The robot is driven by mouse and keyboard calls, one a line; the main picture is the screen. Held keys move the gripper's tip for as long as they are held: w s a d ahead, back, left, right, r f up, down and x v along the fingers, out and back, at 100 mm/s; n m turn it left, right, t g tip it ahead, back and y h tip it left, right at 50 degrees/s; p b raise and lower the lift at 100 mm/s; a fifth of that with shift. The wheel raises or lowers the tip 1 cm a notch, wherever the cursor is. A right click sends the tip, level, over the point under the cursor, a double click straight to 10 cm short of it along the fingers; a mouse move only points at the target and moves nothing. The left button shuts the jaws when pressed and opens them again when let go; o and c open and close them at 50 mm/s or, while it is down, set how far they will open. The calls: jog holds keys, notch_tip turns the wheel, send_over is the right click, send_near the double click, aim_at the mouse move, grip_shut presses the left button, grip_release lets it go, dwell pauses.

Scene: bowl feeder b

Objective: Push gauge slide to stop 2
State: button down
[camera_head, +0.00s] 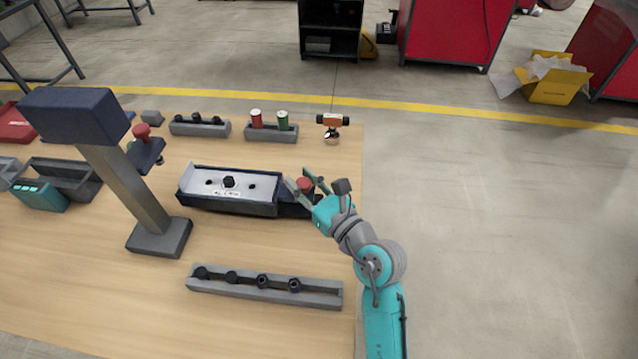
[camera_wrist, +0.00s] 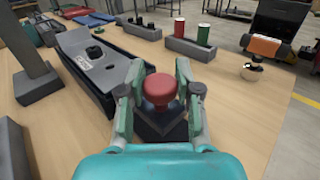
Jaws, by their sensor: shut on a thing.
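The gauge (camera_head: 230,208) is a long dark tray with a pale plate (camera_head: 208,176) on top, lying across the middle of the table. A slide with a red knob (camera_head: 304,184) sits at its right end; the knob also shows in the wrist view (camera_wrist: 160,88), on a dark block (camera_wrist: 160,126). My gripper (camera_head: 307,185) has its fingers on either side of the red knob and is shut on it. The plate carries a black knob (camera_head: 229,181), dark spots on either side and a small label too small to read. The slide's underside is hidden.
A navy-headed post (camera_head: 150,200) stands left of the gauge. A grey rack (camera_head: 265,290) with several dark parts lies in front. Behind are a holder with red (camera_head: 256,118) and green (camera_head: 283,120) cylinders and an orange device (camera_head: 333,120). Bare table surrounds the gauge.

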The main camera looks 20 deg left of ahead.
jog(key=c, duration=0.8)
grip_release()
jog(key=v, duration=1.2)
